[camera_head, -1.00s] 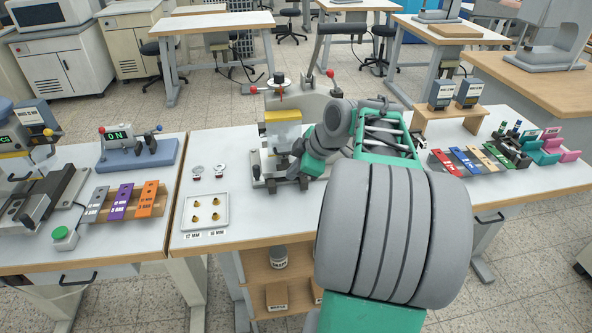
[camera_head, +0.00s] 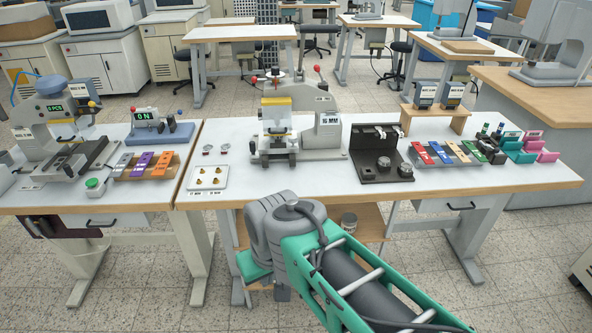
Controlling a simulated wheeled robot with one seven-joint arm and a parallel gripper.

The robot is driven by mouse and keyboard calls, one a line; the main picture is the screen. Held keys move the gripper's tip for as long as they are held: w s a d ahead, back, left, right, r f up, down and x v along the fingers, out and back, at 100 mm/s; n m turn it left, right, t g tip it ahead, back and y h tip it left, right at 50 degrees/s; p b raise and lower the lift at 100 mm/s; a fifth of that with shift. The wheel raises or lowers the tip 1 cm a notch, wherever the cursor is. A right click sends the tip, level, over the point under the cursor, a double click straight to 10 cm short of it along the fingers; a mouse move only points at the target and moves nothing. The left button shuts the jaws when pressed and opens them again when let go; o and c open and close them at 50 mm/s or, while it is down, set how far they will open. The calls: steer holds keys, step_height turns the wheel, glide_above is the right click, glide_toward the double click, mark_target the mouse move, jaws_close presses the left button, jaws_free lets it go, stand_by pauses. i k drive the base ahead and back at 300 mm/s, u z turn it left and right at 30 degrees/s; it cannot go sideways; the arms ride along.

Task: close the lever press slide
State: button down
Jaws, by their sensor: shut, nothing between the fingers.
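The lever press (camera_head: 280,112) stands on the middle table, with a yellow top edge on its clear front guard and red-knobbed levers above. Its slide (camera_head: 279,154) is low at the front, under the guard, with dark blocks at its front end. From this view I cannot tell whether the slide is fully in. My arm is folded low in front of the table, apart from the press. Its grey joint and green link fill the bottom middle. My gripper is not visible; the arm's own links may hide it.
A tray (camera_head: 224,183) with small brass pieces lies left of the press. A black fixture (camera_head: 369,174) and a sign marked 16 MM (camera_head: 328,133) are to its right. Colored foil blocks (camera_head: 441,152) lie further right. The table front between tray and fixture is clear.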

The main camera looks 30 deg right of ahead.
mark_target(266, 146)
steer(key=z, duration=0.3)
steer(key=k, duration=0.25)
steer(key=u, duration=1.35)
steer(key=i, duration=0.75)
steer(key=z, duration=0.5)
steer(key=i, duration=0.8)
steer(key=z, duration=0.85)
